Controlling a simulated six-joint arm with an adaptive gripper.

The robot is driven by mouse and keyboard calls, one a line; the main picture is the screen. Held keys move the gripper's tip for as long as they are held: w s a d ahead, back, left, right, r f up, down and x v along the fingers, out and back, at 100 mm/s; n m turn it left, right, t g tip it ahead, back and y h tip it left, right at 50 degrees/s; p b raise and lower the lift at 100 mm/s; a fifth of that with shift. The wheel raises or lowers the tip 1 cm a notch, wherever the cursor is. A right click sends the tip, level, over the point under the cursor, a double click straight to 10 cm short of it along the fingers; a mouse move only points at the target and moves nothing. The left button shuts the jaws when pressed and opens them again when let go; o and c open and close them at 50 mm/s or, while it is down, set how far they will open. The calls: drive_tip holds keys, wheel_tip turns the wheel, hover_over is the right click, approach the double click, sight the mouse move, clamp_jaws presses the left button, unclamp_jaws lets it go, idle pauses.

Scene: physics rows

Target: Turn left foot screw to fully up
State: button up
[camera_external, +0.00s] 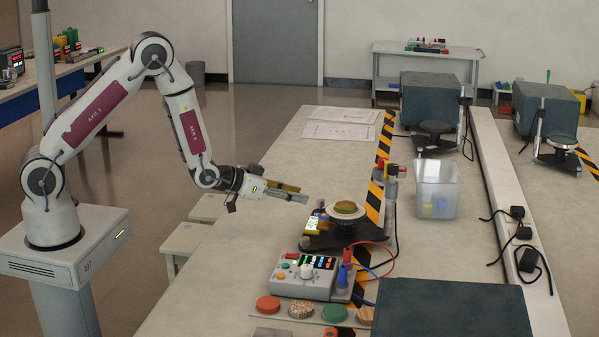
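My gripper (293,192) is at the end of my arm, above the near left part of the bench and pointing right. Its two fingers overlap from this side, so I cannot tell how far apart they are. Nothing shows clearly between them. To its right and lower stands a small apparatus with a dark base (322,237) and a round platform (345,209) with a brownish disc on it. The gripper is apart from it. The foot screws are too small for me to tell apart, and I cannot read how high the left one is.
A control box (305,276) with knobs and several coloured discs lie in front of the apparatus. Red and blue wires run beside it. A clear bin (437,187) stands to the right, a dark box (450,309) at front right. Papers (340,122) lie flat behind; the bench's left part is clear.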

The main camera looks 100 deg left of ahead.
sight(319, 200)
drive_tip(key=shift+x, duration=3.4)
clamp_jaws()
